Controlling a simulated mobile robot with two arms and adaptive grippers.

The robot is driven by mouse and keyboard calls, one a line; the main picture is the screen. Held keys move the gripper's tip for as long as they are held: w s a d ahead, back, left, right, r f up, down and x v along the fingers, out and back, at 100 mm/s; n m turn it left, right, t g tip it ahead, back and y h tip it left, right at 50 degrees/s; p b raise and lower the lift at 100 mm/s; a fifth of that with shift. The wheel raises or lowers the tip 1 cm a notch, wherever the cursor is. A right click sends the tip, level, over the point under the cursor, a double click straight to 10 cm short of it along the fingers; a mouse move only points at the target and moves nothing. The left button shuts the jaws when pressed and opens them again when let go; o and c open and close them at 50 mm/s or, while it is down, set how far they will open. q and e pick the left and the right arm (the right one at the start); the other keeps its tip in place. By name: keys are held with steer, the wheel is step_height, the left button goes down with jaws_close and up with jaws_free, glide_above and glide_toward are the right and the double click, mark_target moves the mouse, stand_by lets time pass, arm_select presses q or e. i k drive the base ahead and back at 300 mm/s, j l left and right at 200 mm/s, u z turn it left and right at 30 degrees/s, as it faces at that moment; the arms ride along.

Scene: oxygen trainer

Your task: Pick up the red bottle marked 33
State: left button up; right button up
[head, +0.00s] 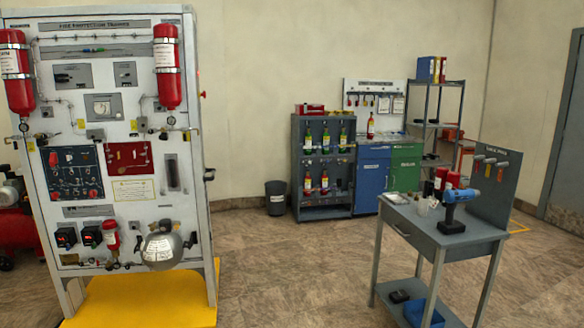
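Several bottles stand in the grey rack by the back wall; numbers on them are too small to read. On its lower shelf are two red-and-yellow bottles, a left one (308,184) and a right one (324,182). Its upper shelf holds darker bottles with green and red parts (326,139). Another red bottle (370,126) stands upright on the cabinet top right of the rack. I cannot tell which bottle is marked 33. Neither of my grippers is in view.
A tall white trainer panel (120,120) with red cylinders stands on a yellow base (145,300) at the left. A grey workbench (440,238) with a blue drill (456,208) stands at the right. A dark bin (276,198) is beside the rack (328,213). Floor between panel and bench is clear.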

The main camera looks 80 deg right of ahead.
mark_target(370, 125)
steer(key=z, duration=3.1)
